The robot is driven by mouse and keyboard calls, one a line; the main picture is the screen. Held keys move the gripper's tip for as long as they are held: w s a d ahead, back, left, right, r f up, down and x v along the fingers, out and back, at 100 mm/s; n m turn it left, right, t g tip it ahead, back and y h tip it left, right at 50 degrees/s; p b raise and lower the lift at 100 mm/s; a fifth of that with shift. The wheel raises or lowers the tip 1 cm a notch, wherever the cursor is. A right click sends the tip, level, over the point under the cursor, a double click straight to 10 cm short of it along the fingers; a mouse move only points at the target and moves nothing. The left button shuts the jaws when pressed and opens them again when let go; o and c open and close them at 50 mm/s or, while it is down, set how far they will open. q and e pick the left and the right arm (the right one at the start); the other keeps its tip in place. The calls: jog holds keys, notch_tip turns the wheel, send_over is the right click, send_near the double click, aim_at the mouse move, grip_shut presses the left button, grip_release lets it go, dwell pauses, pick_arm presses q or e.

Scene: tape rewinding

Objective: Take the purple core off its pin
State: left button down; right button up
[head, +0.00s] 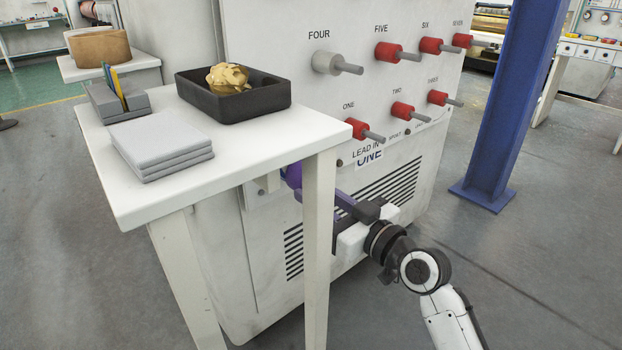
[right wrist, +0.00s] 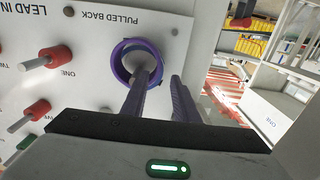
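The purple core (head: 293,175) is on the front of the white machine, partly hidden behind a table leg in the head view. In the right wrist view the purple core (right wrist: 118,70) is a ring around a grey pin, below the label "PULLED BACK". My right gripper (head: 340,200) reaches toward it from the right. In the wrist view its two dark fingers (right wrist: 163,75) are apart. One finger overlaps the core's opening and the other is just right of the rim. I cannot tell whether either touches it. My left gripper is not in view.
Red cores (head: 387,52) sit on several pins of the machine, and a pale grey one (head: 326,62) is under FOUR. A white table (head: 235,150) with a black tray (head: 262,108) and grey slabs (head: 160,140) stands close on the left. A blue post (head: 505,110) is at right.

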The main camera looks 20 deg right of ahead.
aim_at(294, 180)
jog(key=x, duration=0.2)
jog(key=b+x, duration=0.1)
jog(key=x, duration=0.4)
jog(key=shift+w+f+b, duration=0.3)
jog(key=shift+w+b, duration=0.05)
jog(key=shift+d, duration=0.1)
jog(key=shift+c, duration=0.4)
grip_shut()
